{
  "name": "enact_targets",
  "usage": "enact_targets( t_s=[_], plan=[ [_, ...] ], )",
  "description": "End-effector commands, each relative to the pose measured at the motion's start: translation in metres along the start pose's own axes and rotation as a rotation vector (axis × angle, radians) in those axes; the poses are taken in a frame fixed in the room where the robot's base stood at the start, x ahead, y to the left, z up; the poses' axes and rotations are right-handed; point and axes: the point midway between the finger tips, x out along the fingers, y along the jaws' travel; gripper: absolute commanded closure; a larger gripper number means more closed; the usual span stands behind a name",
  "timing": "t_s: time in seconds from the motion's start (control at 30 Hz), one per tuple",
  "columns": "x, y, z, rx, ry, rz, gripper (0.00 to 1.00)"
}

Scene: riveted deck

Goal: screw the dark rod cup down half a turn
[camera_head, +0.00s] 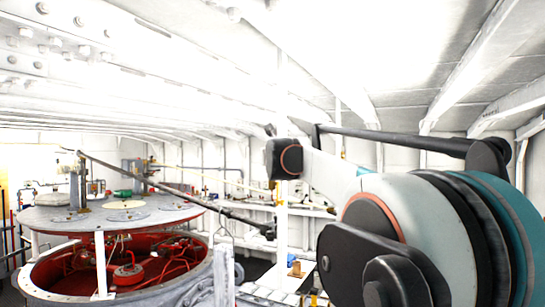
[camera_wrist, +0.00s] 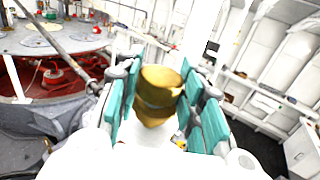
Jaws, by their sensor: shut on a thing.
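In the wrist view my gripper (camera_wrist: 158,100) has teal-padded fingers on both sides of a brass-coloured, stepped round piece (camera_wrist: 160,80), and is shut on it. Its top is a wide, smooth cap and its lower part narrows toward my wrist. I cannot tell from the picture whether this piece is the rod cup. A long dark rod (camera_head: 160,185) slants down to the right from above the round table in the head view. The head view does not clearly show my fingers.
A grey round table top (camera_head: 50,222) stands over an open red-lined well (camera_head: 120,275) at left. White shelves (camera_wrist: 255,92) line the wall at right in the wrist view. A small brass-coloured object (camera_head: 295,269) sits low near the centre.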

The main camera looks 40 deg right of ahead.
Motion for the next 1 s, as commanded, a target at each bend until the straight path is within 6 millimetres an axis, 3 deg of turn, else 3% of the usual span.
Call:
enact_targets(
  t_s=[1.0],
  plan=[
    [0.0041,0.0053,0.0066,-0.003,-0.003,-0.952,0.89]
  ],
)
